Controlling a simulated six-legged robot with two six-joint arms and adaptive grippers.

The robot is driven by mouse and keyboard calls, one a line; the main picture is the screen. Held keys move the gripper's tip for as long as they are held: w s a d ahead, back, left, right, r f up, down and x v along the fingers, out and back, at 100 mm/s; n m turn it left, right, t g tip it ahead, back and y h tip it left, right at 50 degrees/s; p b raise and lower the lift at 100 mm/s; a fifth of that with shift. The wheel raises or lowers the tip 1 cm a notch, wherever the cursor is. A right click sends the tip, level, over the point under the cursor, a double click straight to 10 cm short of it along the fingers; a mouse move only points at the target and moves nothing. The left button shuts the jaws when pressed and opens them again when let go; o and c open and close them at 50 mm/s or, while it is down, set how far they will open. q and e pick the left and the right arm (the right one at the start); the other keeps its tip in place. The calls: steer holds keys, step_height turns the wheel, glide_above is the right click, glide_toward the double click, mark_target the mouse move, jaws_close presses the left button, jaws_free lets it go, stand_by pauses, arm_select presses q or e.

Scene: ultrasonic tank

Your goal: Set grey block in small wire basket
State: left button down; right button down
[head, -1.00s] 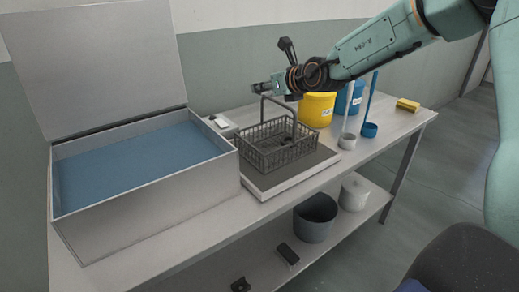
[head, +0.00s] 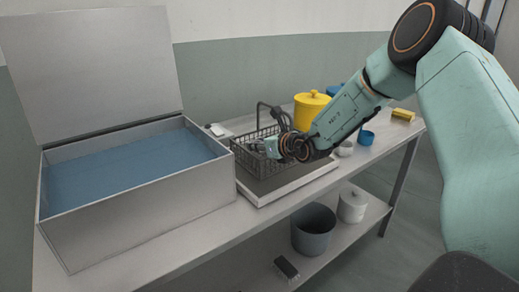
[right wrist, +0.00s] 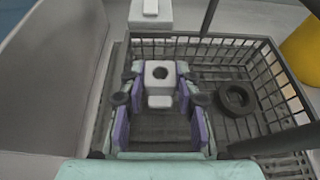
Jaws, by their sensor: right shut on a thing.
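The grey block (right wrist: 160,73), a pale piece with a round dark hole, sits between the purple-edged fingers of my right gripper (right wrist: 160,88) in the right wrist view. The gripper is shut on it. The small wire basket (right wrist: 190,48) is dark mesh with a tall handle. The block and fingertips appear over or within its left part; I cannot tell whether the block touches the floor. In the head view my right gripper (head: 270,147) is at the basket (head: 242,157) and hides much of it and the block. My left gripper is not in view.
A dark ring (right wrist: 236,98) lies in the basket's right part. The basket stands on a grey pad (head: 290,182). The open water-filled tank (head: 140,212) is to its left. A yellow canister (head: 309,110) stands behind my arm. The handle rises close to the gripper.

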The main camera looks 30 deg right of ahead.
steer(key=shift+w+d+f, duration=0.1)
steer(key=shift+d+f, duration=0.2)
steer(key=shift+f, duration=0.45)
steer(key=shift+d+f, duration=0.15)
steer(key=shift+d, duration=0.25)
steer(key=shift+a, duration=0.5)
steer(key=shift+d+f+b, duration=0.3)
steer(key=shift+f+b, duration=0.1)
steer(key=shift+f, duration=0.15)
steer(key=shift+a, duration=0.1)
steer(key=c, duration=1.3)
jaws_free()
steer(key=shift+s+a+r, duration=0.1)
steer(key=shift+s+a, duration=0.05)
steer(key=shift+s, duration=0.05)
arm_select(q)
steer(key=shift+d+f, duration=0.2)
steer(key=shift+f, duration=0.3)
arm_select(e)
steer(key=shift+o, duration=0.2)
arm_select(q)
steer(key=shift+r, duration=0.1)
